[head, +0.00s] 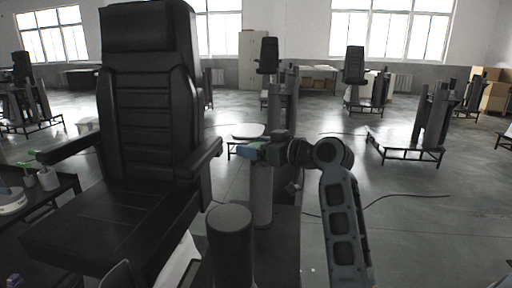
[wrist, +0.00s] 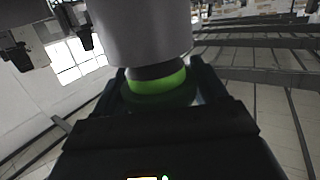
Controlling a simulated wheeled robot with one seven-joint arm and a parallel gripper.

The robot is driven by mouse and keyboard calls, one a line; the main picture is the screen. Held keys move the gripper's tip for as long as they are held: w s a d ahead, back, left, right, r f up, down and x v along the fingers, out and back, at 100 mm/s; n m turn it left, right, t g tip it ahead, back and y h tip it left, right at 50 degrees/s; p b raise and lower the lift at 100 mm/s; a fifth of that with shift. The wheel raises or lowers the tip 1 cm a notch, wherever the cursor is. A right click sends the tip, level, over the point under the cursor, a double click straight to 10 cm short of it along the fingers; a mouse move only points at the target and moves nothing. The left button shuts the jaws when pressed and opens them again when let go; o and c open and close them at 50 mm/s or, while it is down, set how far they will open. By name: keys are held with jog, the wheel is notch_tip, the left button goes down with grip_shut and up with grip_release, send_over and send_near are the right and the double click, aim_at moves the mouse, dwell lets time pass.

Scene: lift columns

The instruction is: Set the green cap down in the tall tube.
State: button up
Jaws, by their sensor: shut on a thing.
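My gripper (head: 256,150) is shut on the green cap (wrist: 160,84), which shows in the wrist view as a bright green band with a darker green rim between the fingers. In the head view the cap is hardly visible. The tall tube (head: 262,198) is a grey upright cylinder directly below my gripper in the head view. A large grey cylinder, apparently this tube (wrist: 140,30), lies just beyond the cap in the wrist view. A dark part sits between the green band and the cylinder. I cannot tell whether the cap is seated in the tube.
A wider dark cylinder (head: 230,240) stands in front of the tube. A big black chair (head: 150,120) fills the left side. A low table (head: 62,192) at far left holds small grey and green items. Open floor (head: 410,210) lies to the right.

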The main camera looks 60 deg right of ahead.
jog(key=shift+s, duration=0.3)
dwell(0.5)
jog(key=shift+f+b, duration=0.5)
jog(key=shift+f, duration=0.1)
dwell(1.8)
jog(key=o, duration=1.3)
jog(key=shift+o, duration=0.2)
jog(key=shift+r, duration=0.1)
jog(key=shift+r+p, duration=2.85)
jog(key=shift+r, duration=0.6)
jog(key=shift+s+f, duration=0.1)
